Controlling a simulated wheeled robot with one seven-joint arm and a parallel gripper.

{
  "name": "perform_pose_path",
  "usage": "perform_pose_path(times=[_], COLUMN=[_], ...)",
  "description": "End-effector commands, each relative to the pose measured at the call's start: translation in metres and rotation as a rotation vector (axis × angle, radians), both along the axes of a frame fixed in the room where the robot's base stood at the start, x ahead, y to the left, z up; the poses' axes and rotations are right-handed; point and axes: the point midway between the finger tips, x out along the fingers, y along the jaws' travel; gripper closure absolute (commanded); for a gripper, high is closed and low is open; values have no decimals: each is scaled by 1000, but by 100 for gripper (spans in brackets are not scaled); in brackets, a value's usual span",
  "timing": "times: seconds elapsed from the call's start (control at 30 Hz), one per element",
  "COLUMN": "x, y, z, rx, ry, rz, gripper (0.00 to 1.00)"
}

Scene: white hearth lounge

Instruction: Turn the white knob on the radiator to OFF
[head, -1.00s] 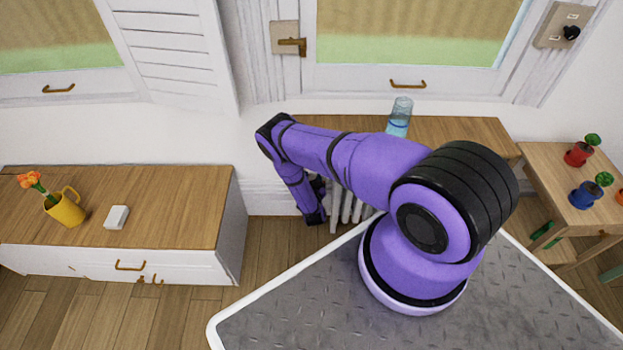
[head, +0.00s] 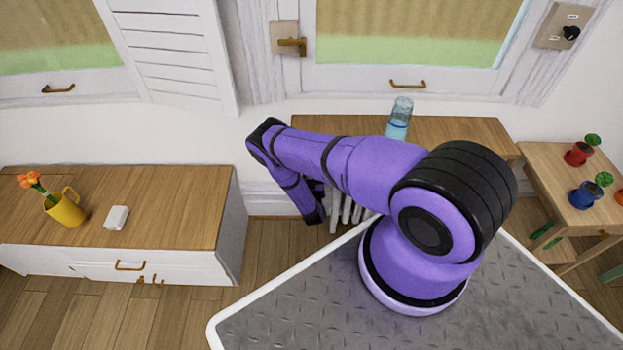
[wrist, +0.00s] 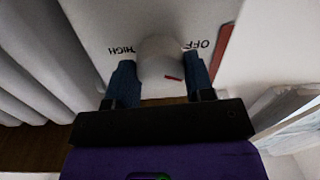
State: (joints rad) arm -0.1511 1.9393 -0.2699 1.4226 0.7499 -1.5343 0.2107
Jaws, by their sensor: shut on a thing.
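The white knob (wrist: 160,58) is in the middle of the wrist view, with a small red mark on its lower right edge. It sits on a pale panel (wrist: 105,18) of the radiator, with HIGH printed on the left of the knob and OFF on the right. The red mark lies below the OFF print, not on it. My gripper (wrist: 161,85) has one dark blue finger on each side of the knob and is shut on it. In the head view the white radiator (head: 347,207) shows partly beneath my arm; the knob is hidden there.
White radiator fins (wrist: 35,65) run along the left of the wrist view. A wooden shelf (head: 455,132) with a blue glass (head: 399,118) is above the radiator. A low cabinet (head: 190,190) stands left and a small plant table (head: 545,165) right.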

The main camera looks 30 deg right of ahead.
Motion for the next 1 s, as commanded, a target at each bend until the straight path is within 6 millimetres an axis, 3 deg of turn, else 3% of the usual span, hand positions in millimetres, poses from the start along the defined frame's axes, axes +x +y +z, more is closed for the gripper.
perform_pose_path(times=[0.6, 1.0], x=[-1, -2], y=[1, 1], z=[-1, -1], rx=[-449, -590], ry=[307, 404], rz=[3, 2], gripper=[75, 75])
